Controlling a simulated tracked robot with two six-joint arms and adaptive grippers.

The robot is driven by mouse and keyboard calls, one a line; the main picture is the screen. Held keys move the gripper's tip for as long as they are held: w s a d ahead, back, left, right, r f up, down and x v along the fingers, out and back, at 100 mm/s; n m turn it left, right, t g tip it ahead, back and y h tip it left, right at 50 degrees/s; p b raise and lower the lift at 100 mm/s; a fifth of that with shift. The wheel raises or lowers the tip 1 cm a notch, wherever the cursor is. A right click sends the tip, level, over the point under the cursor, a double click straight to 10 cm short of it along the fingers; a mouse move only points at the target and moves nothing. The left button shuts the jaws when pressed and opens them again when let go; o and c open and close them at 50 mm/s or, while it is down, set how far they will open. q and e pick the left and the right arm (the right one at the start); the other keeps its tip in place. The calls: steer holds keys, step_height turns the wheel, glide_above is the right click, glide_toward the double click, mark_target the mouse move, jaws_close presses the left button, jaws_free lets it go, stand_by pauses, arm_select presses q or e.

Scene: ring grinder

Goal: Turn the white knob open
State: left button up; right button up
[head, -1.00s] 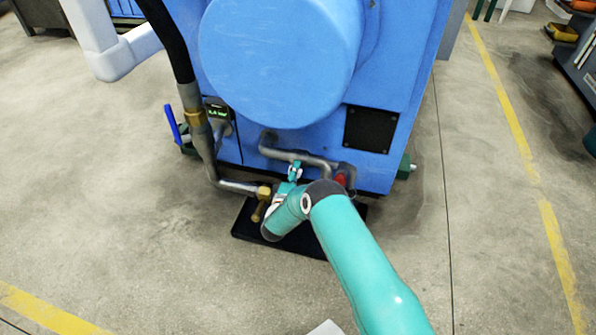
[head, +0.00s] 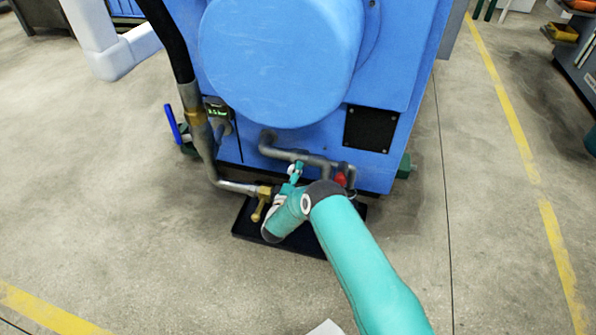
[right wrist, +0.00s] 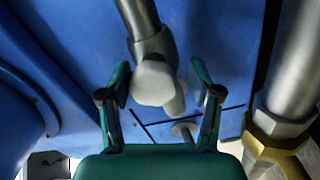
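The white knob (right wrist: 154,82) shows in the right wrist view as a pale, rounded piece at the end of a grey pipe. My right gripper (right wrist: 160,84) has its two green fingers spread on either side of it, with gaps visible. In the head view my right gripper (head: 295,171) is low at the front of the blue machine (head: 400,90), just below a grey pipe. The knob is small there and I cannot separate it clearly from the fingers. My left gripper is not in view.
A hose with a brass valve (head: 259,206) runs down left of my right gripper. A red part (head: 341,179) sits close on its right. A small green display (head: 217,111) is on the machine. The floor in front is open.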

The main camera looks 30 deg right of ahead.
steer(key=shift+w+r, duration=0.1)
steer(key=shift+r, duration=0.1)
steer(key=shift+a, duration=0.15)
steer(key=v, duration=1.1)
steer(key=shift+s+a+f, duration=0.15)
steer(key=shift+s+a, duration=0.1)
steer(key=shift+s, duration=0.1)
